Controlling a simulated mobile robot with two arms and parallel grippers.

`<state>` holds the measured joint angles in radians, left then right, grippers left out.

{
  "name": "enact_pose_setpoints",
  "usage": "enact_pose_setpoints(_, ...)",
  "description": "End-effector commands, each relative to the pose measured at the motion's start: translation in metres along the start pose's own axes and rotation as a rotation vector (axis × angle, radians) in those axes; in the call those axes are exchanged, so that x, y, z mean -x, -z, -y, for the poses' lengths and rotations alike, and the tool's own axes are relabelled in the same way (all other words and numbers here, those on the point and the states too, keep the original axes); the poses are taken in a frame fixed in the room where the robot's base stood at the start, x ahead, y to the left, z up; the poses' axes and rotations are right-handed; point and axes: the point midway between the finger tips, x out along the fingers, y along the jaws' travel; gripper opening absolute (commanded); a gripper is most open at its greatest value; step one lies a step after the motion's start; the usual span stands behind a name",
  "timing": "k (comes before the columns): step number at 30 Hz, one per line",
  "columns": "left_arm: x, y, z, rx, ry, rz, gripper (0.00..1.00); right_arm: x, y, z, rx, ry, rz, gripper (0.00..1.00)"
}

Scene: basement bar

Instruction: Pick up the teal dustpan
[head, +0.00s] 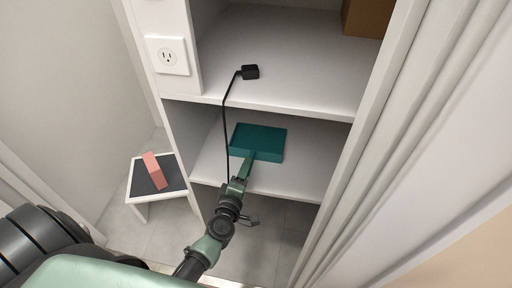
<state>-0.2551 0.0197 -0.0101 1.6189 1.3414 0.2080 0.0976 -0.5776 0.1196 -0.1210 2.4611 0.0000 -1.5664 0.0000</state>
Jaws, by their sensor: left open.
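The teal dustpan (258,140) lies on the lower white shelf (300,176) of the cabinet, with its short handle pointing toward the front edge. My left gripper (246,169) reaches up from below to the dustpan's handle end. Its jaws are open, and the fingertips are at or very near the handle; I cannot tell whether they touch it. The gripper hides the end of the handle. My right gripper is not in view.
A black adapter (250,72) sits on the upper shelf (290,50), its cord hanging down beside the dustpan and my gripper. A brown box (366,18) is at the upper right. A small stool (148,177) holding a pink block (154,170) stands left. White cabinet sides flank the shelves.

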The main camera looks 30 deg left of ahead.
Motion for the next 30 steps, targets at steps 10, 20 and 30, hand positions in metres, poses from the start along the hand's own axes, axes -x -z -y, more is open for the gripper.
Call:
enact_pose_setpoints(10, -0.046, -0.004, 0.004, -0.002, -0.001, 0.001, 0.45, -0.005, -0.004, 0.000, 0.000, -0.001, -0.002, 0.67)
enact_pose_setpoints(20, -0.048, -0.004, 0.003, -0.002, -0.001, 0.002, 0.28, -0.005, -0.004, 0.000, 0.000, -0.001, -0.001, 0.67)
enact_pose_setpoints(30, -0.048, -0.004, 0.002, -0.002, -0.002, 0.001, 0.00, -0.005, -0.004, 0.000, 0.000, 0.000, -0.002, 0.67)
